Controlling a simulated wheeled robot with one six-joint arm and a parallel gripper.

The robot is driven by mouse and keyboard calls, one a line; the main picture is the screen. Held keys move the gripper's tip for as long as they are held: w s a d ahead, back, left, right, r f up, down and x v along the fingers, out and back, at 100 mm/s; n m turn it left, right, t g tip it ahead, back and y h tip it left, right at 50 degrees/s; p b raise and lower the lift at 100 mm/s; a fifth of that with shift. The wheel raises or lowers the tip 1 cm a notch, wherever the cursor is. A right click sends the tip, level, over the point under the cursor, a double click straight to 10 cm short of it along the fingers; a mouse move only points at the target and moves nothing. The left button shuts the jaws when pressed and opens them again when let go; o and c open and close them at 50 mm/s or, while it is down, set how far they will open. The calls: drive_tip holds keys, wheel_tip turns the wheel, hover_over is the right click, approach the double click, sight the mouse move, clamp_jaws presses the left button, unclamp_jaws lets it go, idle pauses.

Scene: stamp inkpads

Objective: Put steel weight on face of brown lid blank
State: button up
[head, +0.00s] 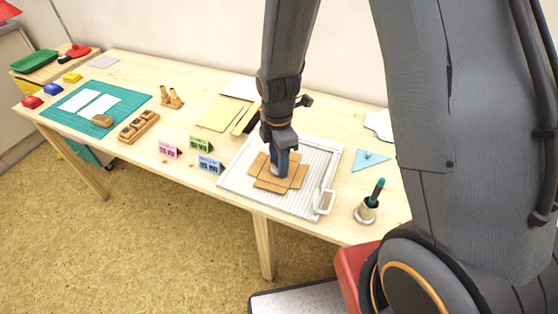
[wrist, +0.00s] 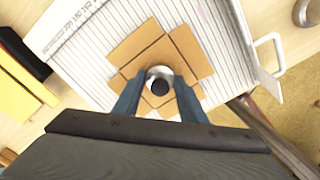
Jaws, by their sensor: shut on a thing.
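The brown lid blank (head: 262,181) is a cross-shaped sheet of card with creased flaps, lying on the white ribbed board. It also shows in the wrist view (wrist: 137,44). My gripper (head: 279,171) points down over the middle of the blank. In the wrist view my gripper (wrist: 158,92) has its blue fingers closed around the steel weight (wrist: 160,73), a round silver piece with a dark knob on top. The weight is over the blank's centre or resting on it; I cannot tell whether it touches. In the head view the fingers hide most of the weight.
The white ribbed board (head: 322,160) has a white handle (head: 324,202) at its right. Small pink, green and blue cards (head: 209,165) stand left of the board. A teal mat (head: 130,98) lies further left.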

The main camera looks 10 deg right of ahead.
drive_tip(key=o, duration=1.3)
drive_tip(key=shift+f, duration=0.1)
drive_tip(key=shift+c, duration=0.2)
wheel_tip(320, 180, up, 12)
drive_tip(key=b, duration=0.2)
drive_tip(key=s+d+m, duration=0.9)
drive_tip(key=s+m, duration=0.1)
drive_tip(key=m, duration=1)
drive_tip(key=shift+d+r+m+t, duration=0.3)
drive_tip(key=shift+m, duration=0.1)
